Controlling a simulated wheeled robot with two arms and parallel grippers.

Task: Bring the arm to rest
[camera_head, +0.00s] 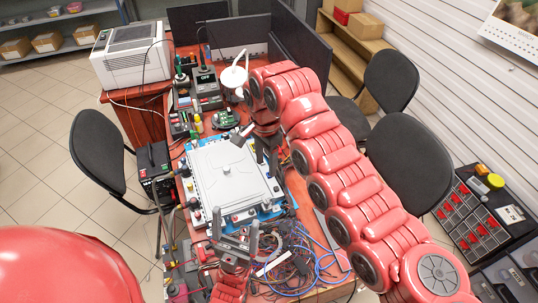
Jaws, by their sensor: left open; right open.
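My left gripper (235,229) is at the lower middle, its two grey fingers pointing up and spread apart, with nothing between them. It shows in front of the near edge of a silver-white flat unit (225,172) on a blue base. My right arm is red and segmented, reaching in from the lower right and bending down at the far side of the table. My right gripper (258,147) is over the right far part of the silver unit, its dark fingers apart and no held thing visible. Whether it touches the unit, I cannot tell.
The red-brown table (312,232) is crowded with tools, electronics and loose cables (292,270). A white printer (131,53) stands at the back left. Dark chairs (97,152) (408,160) flank the table. Dark panels (300,45) close its back. Open floor lies to the left.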

